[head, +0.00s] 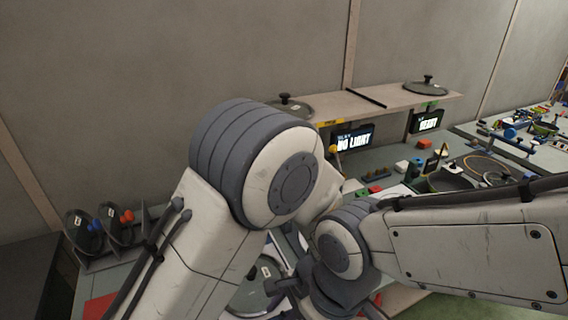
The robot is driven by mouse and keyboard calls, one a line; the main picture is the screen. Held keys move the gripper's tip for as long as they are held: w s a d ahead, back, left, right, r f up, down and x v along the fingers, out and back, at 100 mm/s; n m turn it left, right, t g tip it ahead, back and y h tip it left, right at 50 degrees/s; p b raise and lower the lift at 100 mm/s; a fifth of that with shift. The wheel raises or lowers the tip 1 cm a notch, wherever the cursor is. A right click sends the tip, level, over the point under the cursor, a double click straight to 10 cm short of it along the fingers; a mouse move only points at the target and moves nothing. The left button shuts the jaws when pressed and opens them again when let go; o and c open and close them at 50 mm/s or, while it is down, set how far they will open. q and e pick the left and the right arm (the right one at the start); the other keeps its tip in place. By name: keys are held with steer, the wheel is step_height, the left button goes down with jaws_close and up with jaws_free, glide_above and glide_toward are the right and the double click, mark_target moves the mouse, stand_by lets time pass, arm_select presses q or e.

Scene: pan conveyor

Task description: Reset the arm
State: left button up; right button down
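My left arm rises from the bottom left, and its large grey and white joint fills the middle of the head view. Its forearm passes behind that joint, and my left gripper is hidden. My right arm comes in from the right edge and bends at a smaller joint near the centre. Below that joint are dark wrist parts, with what looks like my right gripper (284,290) low in the centre, over a glass pan lid (254,290). The fingers are too dark and overlapped to tell whether they are open or shut.
A wall shelf (385,102) carries two lids (426,87) (286,105), with lit signs (354,137) (428,121) below. More lids (83,228) stand in a rack at left. A dark pan (448,180) and small coloured blocks (375,189) crowd the bench behind my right arm.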

arm_select(q)
steer(key=s+a+r+n+h, duration=0.1)
steer(key=s+r+n+h, duration=0.1)
steer(key=s+r, duration=0.3)
steer(key=s+a+r+n+h, duration=0.2)
steer(key=s+r, duration=0.4)
steer(key=r, duration=0.4)
steer(key=shift+s+r+n+h, duration=0.2)
steer(key=shift+r+n+h, duration=0.3)
steer(key=shift+h, duration=0.5)
steer(key=shift+a+f, duration=0.1)
